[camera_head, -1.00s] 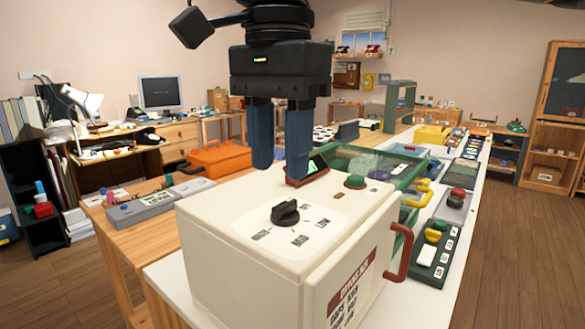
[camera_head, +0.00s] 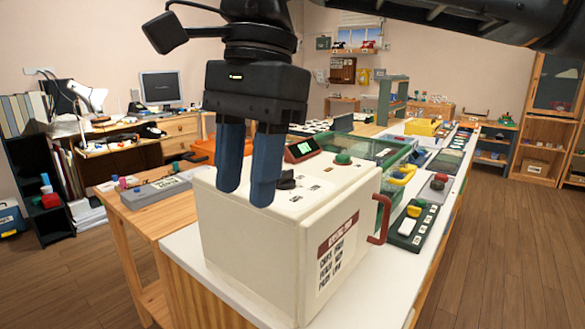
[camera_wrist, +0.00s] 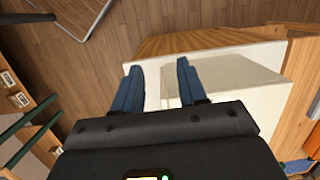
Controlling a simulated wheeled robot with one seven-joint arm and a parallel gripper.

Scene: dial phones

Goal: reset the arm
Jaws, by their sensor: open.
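My gripper (camera_head: 248,170) has two blue fingers pointing down, set apart with nothing between them. In the head view it hangs in front of the near left part of the cream box (camera_head: 285,235). Whether a finger touches the box cannot be told.
The box stands on a white table (camera_head: 180,246) beside a wooden table (camera_head: 150,220) with a grey panel (camera_head: 155,190). Behind it are a red device with a green screen (camera_head: 303,149) and a green clear-lidded case (camera_head: 365,150). A dark button panel (camera_head: 411,228) lies at right. Open floor is at right.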

